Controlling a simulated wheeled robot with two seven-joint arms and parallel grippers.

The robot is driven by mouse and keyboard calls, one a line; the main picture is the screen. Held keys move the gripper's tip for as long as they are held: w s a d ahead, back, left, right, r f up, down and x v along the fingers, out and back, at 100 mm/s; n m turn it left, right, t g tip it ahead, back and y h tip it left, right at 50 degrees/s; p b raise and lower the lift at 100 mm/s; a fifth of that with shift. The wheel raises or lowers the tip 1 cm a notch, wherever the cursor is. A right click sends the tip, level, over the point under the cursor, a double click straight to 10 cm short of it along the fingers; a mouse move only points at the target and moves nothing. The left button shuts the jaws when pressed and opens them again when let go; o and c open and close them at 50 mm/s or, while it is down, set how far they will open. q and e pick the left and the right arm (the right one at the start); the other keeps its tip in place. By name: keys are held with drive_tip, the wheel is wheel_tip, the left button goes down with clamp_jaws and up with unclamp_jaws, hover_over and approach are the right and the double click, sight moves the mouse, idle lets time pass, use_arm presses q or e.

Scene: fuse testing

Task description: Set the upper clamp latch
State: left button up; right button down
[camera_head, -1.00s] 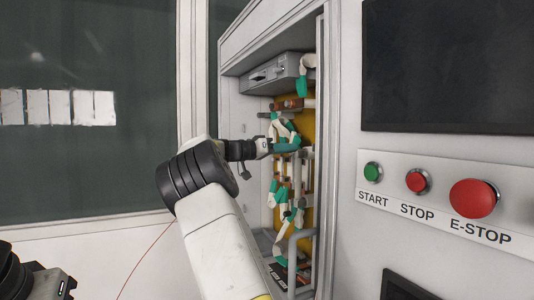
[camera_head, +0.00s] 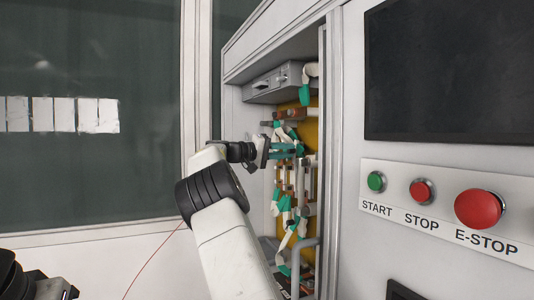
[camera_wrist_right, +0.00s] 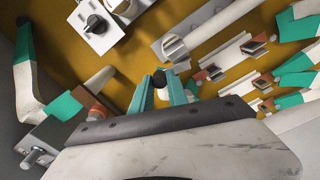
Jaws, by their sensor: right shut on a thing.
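My right gripper (camera_head: 284,149) reaches into the open cabinet from the left, level with the upper-middle clamps. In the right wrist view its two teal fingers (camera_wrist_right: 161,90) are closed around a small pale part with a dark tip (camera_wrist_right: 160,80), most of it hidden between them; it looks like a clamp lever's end. White-and-teal clamp levers show above the gripper (camera_head: 306,90) and below it (camera_head: 284,205). In the right wrist view one white-and-teal lever (camera_wrist_right: 25,75) stands at the left. Which one is the upper latch is hard to tell. My left gripper's fingers are out of view.
The cabinet's right door frame (camera_head: 333,150) stands close to my right gripper. A grey box (camera_head: 275,83) sits above it. Right of the opening are the START (camera_head: 376,181), STOP (camera_head: 421,190) and E-STOP (camera_head: 478,208) buttons. More clamps (camera_wrist_right: 297,70) crowd the wrist view's right side.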

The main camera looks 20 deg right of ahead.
drive_tip(key=shift+w+n, duration=0.2)
drive_tip(key=shift+n, duration=0.3)
drive_tip(key=c, duration=1.3)
unclamp_jaws()
drive_tip(key=a, duration=0.7)
drive_tip(key=shift+s+a, duration=0.3)
drive_tip(key=shift+a, duration=0.1)
